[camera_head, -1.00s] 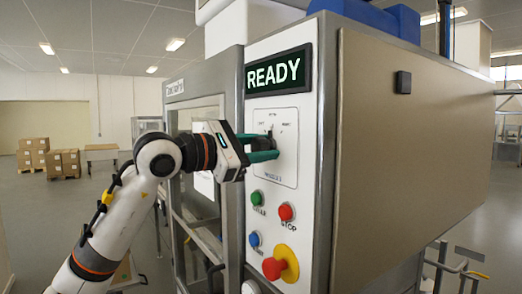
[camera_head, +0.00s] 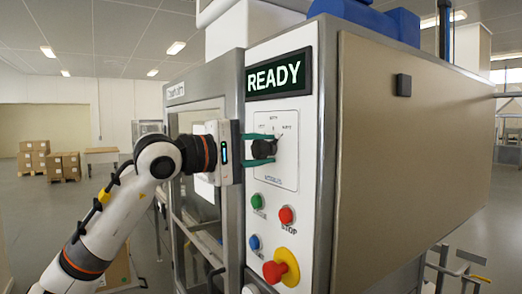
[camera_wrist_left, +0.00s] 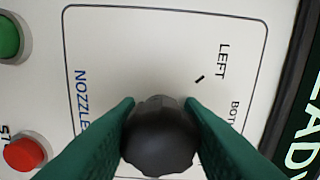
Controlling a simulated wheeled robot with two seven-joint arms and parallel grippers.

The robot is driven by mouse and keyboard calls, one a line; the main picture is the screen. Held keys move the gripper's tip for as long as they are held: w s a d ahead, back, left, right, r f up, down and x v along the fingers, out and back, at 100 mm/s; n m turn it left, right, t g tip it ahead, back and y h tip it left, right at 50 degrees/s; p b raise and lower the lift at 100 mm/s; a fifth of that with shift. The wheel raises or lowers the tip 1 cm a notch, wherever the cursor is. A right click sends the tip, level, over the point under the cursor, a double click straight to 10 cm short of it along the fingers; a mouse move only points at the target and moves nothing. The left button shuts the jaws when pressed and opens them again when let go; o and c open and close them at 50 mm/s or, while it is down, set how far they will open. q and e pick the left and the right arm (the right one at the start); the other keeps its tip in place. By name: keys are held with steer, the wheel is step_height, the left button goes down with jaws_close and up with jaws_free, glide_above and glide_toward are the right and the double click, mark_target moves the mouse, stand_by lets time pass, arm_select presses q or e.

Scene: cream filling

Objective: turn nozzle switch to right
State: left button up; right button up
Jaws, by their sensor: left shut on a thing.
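The nozzle switch is a round black knob (camera_head: 264,149) on a white panel marked with position labels, under the READY display. My left gripper (camera_head: 270,149) comes in from the left, level with the panel. Its two green fingers are shut on the knob, one above and one below it in the head view. In the left wrist view the knob (camera_wrist_left: 160,140) sits between the fingertips, with the LEFT label and part of the BOTH label beside it. I cannot tell which label the knob points to. My right gripper is not in view.
Below the knob are a green button (camera_head: 257,201), a red stop button (camera_head: 286,215), a blue button (camera_head: 254,241) and a red emergency button (camera_head: 274,271) on a yellow base. A glass-fronted door frame (camera_head: 175,91) stands behind my left arm. Cardboard boxes (camera_head: 65,165) lie far off.

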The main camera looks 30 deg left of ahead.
arm_select(q)
steer(key=shift+f+m, duration=0.1)
steer(key=shift+m, duration=0.5)
steer(key=o, duration=1)
steer(key=shift+s, duration=0.1)
steer(key=shift+s+a, duration=0.1)
steer(key=shift+s, duration=0.1)
steer(key=b+v, duration=0.5)
steer(key=v, duration=0.6)
steer(key=shift+s+b, duration=0.3)
steer(key=shift+b, duration=0.05)
steer(key=shift+a, duration=0.1)
